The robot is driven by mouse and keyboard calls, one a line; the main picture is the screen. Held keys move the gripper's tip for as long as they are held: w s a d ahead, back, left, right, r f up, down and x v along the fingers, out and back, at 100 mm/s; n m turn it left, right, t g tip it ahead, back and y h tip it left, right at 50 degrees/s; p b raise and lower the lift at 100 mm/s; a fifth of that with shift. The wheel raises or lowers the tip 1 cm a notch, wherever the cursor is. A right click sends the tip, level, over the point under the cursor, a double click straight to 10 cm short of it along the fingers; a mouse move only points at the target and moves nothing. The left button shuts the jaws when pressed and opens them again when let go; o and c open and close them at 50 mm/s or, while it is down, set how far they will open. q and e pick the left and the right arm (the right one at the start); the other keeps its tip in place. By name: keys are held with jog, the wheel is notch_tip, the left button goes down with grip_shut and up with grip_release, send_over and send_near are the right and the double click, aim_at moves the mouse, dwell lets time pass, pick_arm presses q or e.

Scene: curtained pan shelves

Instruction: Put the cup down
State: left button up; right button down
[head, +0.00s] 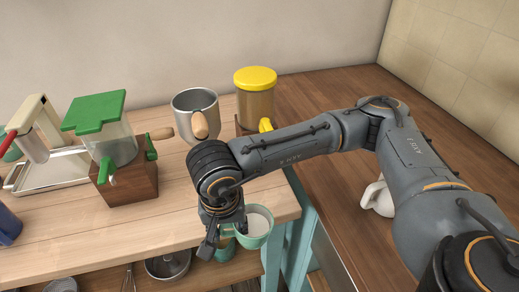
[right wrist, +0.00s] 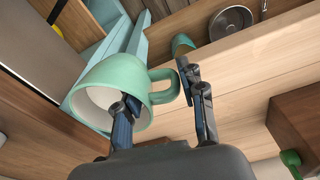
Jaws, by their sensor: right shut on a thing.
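The mint-green cup (head: 256,228) has a white inside and is at the front right corner of the light wooden table (head: 170,222) in the head view. I cannot tell whether it touches the tabletop. My right gripper (head: 226,232) is shut on it. In the right wrist view, the cup (right wrist: 100,78) looks tilted, with its handle (right wrist: 165,84) between the fingers of my gripper (right wrist: 160,100). One finger reaches inside the cup, the other is outside by the handle. My left gripper is not in view.
A metal mug (head: 195,104), a yellow-lidded canister (head: 256,97) and a green-topped grinder (head: 108,135) stand on the table. A white cup (head: 377,197) is on the darker counter (head: 325,185) at right. A pan (head: 168,265) is on the lower shelf.

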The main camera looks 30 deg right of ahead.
jog(key=shift+w+d+f+m, duration=0.1)
jog(key=shift+d+f+m, duration=0.1)
jog(key=shift+d+m, duration=0.3)
jog(key=shift+w+d+f+m, duration=0.2)
jog(key=shift+d+m, duration=0.3)
jog(key=shift+d, duration=0.25)
jog(key=shift+w+d+r, duration=0.15)
jog(key=shift+w+d, duration=0.5)
jog(key=shift+w, duration=0.05)
jog(key=shift+w+d+r+n+p, duration=0.15)
jog(key=shift+w+d+r+p, duration=0.1)
jog(key=shift+w, duration=0.2)
jog(key=shift+w+d+r+n+p, duration=0.1)
jog(key=shift+w+r+n+p, duration=0.1)
jog(key=shift+w, duration=0.2)
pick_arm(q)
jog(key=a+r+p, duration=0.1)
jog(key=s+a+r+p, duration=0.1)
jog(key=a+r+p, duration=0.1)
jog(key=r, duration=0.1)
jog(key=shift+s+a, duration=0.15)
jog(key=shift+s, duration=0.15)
pick_arm(e)
jog(key=w+d+r+n, duration=0.3)
jog(key=w+d+r, duration=0.1)
jog(key=w+d, duration=0.3)
jog(key=shift+w+d+r, duration=0.25)
jog(key=shift+w+r, duration=0.1)
jog(key=shift+w, duration=0.6)
